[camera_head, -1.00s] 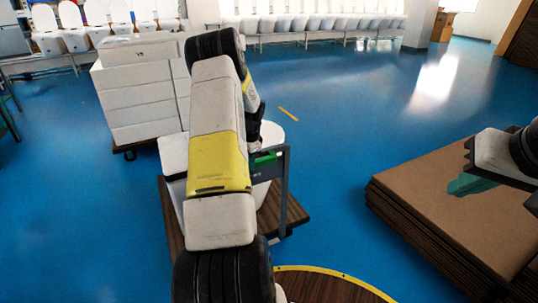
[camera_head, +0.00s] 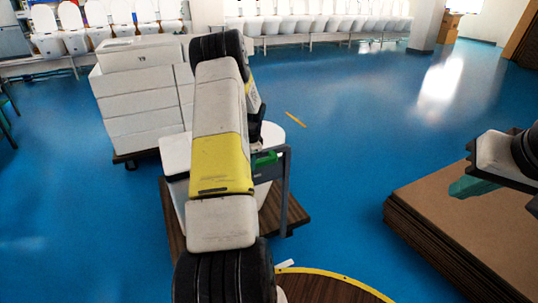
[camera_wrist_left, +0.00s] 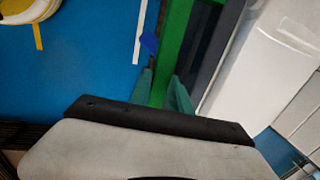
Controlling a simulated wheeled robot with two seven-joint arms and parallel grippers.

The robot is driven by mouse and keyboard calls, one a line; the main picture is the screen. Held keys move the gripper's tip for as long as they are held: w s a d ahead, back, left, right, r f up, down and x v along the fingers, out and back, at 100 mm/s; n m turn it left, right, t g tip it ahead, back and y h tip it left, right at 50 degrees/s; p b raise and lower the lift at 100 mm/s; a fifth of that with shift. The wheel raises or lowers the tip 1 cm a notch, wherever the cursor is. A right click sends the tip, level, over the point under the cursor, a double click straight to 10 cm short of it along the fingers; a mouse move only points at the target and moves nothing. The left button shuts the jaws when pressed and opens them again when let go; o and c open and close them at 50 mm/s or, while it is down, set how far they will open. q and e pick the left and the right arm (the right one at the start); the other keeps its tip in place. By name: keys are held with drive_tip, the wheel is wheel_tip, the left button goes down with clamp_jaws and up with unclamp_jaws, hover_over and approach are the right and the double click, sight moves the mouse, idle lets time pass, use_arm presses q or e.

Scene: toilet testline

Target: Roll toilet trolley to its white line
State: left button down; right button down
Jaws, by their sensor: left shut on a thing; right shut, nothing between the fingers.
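The toilet trolley has a dark wooden base (camera_head: 294,214), a grey upright frame (camera_head: 286,178) and a white toilet (camera_head: 174,157) on it. My left arm hides much of it. My left gripper (camera_wrist_left: 162,90) is shut on the trolley's green bar (camera_wrist_left: 176,45); in the head view its fingers are mostly hidden behind my arm. A white line (camera_wrist_left: 140,32) lies on the blue floor in the left wrist view, and a short white piece shows beside the trolley in the head view (camera_head: 285,264). My right gripper (camera_head: 466,187) is shut and empty, above brown stacked sheets.
The brown stack (camera_head: 470,225) stands at the right. White boxes (camera_head: 140,95) on a low dark base stand just beyond the trolley. A short yellow floor mark (camera_head: 296,119) lies ahead. Rows of toilets (camera_head: 320,24) line the back. Blue floor is clear at centre right.

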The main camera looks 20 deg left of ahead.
use_arm(q)
drive_tip(key=shift+s+d, duration=0.1)
drive_tip(key=c, duration=1.2)
unclamp_jaws()
drive_tip(key=shift+c, duration=0.2)
wheel_tip(320, 180, up, 8)
drive_tip(key=s+d, duration=0.1)
drive_tip(key=shift+d+f, duration=0.15)
